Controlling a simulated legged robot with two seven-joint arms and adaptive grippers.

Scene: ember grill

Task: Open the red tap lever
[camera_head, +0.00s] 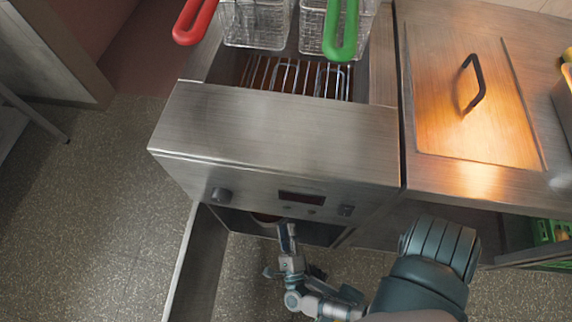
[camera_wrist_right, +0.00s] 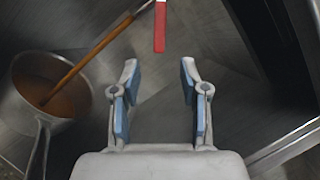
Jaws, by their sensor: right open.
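The red tap lever (camera_wrist_right: 160,28) shows at the top centre of the right wrist view, hanging straight down. My right gripper (camera_wrist_right: 159,78) is open and empty, its blue-padded fingers on either side of the lever's line. The lever's lower end is just beyond the fingertips, with no contact visible. In the head view my right gripper (camera_head: 287,238) is low in front of the fryer's open cabinet (camera_head: 335,233). The lever is hidden there. My left gripper is not in view.
A pot (camera_wrist_right: 50,85) with brown liquid and a wooden handle stands left of the gripper. The open cabinet door (camera_head: 196,265) stands at the left. Above are the fryer's front panel (camera_head: 275,195) and baskets with red (camera_head: 193,22) and green (camera_head: 341,35) handles.

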